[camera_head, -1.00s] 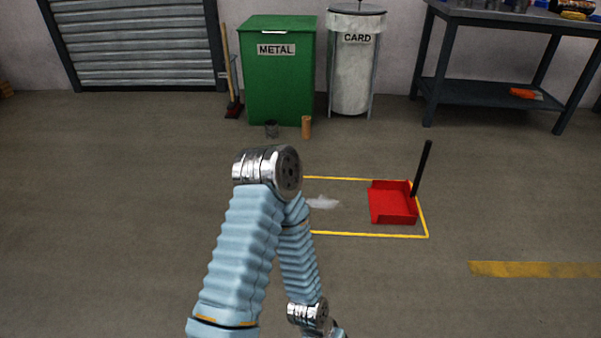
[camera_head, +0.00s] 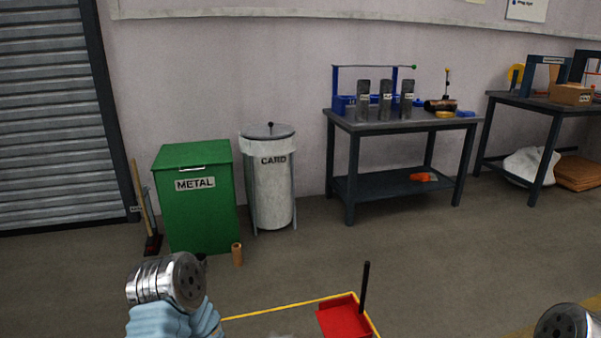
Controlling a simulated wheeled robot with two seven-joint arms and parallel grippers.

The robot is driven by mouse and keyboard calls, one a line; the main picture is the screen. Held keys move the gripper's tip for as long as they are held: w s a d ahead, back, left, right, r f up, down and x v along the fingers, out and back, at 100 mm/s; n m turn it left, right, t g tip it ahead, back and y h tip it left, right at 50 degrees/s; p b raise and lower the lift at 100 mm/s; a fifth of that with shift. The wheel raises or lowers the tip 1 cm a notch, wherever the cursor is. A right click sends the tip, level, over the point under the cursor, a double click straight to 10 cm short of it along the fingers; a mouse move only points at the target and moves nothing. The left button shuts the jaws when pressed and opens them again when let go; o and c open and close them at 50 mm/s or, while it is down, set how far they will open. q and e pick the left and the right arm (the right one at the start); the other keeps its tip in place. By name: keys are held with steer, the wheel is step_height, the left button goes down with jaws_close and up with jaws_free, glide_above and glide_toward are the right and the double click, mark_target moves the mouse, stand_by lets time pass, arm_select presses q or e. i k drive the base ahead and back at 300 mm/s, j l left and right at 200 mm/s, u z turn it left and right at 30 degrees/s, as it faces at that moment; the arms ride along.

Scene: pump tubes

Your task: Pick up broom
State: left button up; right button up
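A broom (camera_head: 145,205) with a wooden handle leans against the wall at the left, between the shutter and the green metal bin. Its dark red head (camera_head: 153,244) rests on the floor, partly hidden by the bin. A red dustpan (camera_head: 343,318) with an upright black handle (camera_head: 365,287) stands on the floor at the bottom centre, cut by the frame edge. Parts of my two arms show at the bottom left and bottom right. Neither gripper is in the frame.
The green METAL bin (camera_head: 196,212) and the white CARD bin (camera_head: 270,185) stand by the wall. A brown cylinder (camera_head: 237,254) stands before them. A yellow line (camera_head: 285,307) marks the floor around the dustpan. A workbench (camera_head: 398,123) is to the right. The floor at left is open.

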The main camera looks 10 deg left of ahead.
mark_target(152, 238)
steer(key=i+j, duration=0.2)
steer(key=j, duration=0.3)
steer(key=i+j, duration=0.2)
steer(key=j, duration=0.25)
steer(key=i+j+u, duration=0.1)
steer(key=j, duration=0.4)
steer(key=i+j, duration=0.3)
steer(key=j, duration=0.15)
steer(key=i+j, duration=0.2)
steer(key=j, duration=0.25)
steer(key=i+j+u, duration=0.1)
steer(key=i+j, duration=0.15)
steer(key=j, duration=0.25)
steer(key=i+j, duration=0.2)
steer(key=j, duration=0.25)
steer(key=i+j, duration=0.25)
steer(key=j, duration=0.15)
